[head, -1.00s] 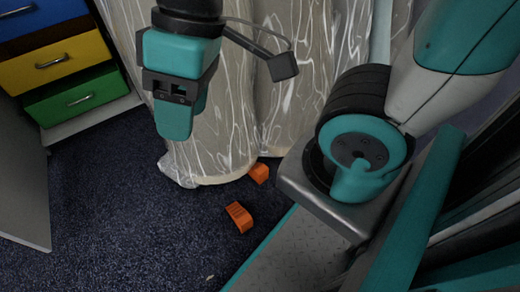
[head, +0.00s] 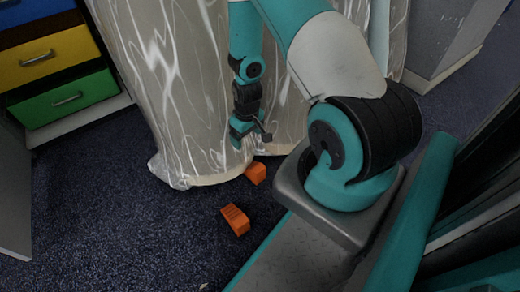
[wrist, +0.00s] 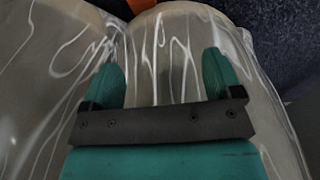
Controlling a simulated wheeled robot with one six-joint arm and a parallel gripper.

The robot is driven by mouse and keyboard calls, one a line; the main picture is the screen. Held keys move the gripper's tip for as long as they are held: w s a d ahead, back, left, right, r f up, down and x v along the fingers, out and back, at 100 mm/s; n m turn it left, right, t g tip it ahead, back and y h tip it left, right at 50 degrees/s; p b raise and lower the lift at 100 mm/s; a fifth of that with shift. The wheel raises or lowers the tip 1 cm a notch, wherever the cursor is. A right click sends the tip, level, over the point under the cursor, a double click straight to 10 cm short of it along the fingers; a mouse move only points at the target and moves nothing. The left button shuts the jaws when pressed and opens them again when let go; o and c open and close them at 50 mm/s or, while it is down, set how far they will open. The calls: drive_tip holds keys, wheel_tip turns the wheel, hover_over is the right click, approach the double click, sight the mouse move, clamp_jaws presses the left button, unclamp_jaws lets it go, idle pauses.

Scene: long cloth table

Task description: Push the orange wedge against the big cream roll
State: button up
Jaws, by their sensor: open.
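Two orange wedges lie on the dark carpet in the head view. One wedge (head: 256,173) is close to the bases of the wrapped rolls. The other wedge (head: 235,220) lies nearer to me, apart from the rolls. The big cream roll (head: 175,85) stands upright in shiny clear wrap; it also shows in the wrist view (wrist: 60,90). My gripper (head: 241,135) hangs in front of the rolls, above the farther wedge. In the wrist view my gripper (wrist: 161,72) is open with nothing between its fingers. A bit of orange (wrist: 141,5) shows at that view's top edge.
A second wrapped roll (head: 285,125) stands right of the big one. A drawer cabinet (head: 65,100) is at the left, beside a grey panel (head: 14,200). A grey box-like unit (head: 450,40) stands at the back right. Carpet (head: 110,235) is clear at front left.

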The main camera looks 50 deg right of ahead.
hover_over(260, 175)
wheel_tip(260, 175, down, 6)
drive_tip(key=shift+w+d+r, duration=0.15)
drive_tip(key=shift+w+d, duration=0.2)
drive_tip(key=shift+d, duration=0.05)
wheel_tip(260, 175, down, 17)
drive_tip(key=b, duration=1)
drive_tip(key=shift+f, duration=0.2)
drive_tip(key=c, duration=1)
drive_tip(key=o, duration=1)
